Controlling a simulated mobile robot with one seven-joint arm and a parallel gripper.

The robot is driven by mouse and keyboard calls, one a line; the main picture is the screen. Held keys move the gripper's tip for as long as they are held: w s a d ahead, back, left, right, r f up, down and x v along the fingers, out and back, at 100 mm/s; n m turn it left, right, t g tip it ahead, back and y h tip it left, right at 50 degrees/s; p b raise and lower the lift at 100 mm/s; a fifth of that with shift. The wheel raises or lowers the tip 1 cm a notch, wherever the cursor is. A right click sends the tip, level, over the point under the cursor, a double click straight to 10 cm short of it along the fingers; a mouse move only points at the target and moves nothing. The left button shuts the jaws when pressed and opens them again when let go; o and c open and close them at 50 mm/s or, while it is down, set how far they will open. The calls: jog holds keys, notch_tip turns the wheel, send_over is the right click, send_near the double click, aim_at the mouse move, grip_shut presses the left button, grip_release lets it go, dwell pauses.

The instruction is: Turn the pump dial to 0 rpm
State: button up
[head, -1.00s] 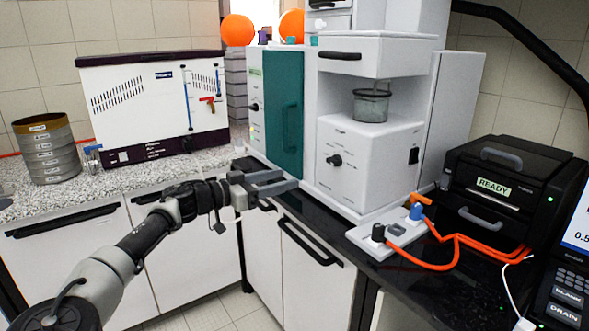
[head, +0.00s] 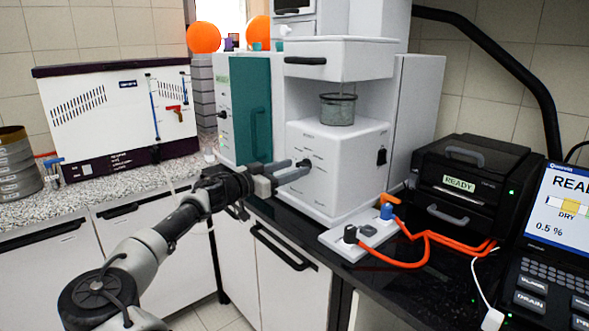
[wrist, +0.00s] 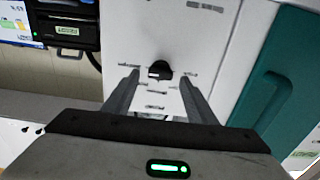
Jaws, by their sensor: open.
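A black dial (head: 304,163) sits on the front of a white cabinet (head: 335,190), with small printed marks around it that are too small to read. The dial also shows in the wrist view (wrist: 160,70), beyond my fingertips and roughly midway between them. My gripper (head: 293,170) is open, with its two grey fingers pointing at the cabinet front. In the wrist view my gripper (wrist: 160,87) has nothing between its fingers. I cannot tell whether either finger touches the dial.
A green door (head: 250,110) is left of the dial. A glass vessel (head: 338,108) stands in the cabinet's recess above. A black READY unit (head: 465,185) stands to the right.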

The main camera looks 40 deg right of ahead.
jog(key=shift+d, duration=0.7)
jog(key=c, duration=1.1)
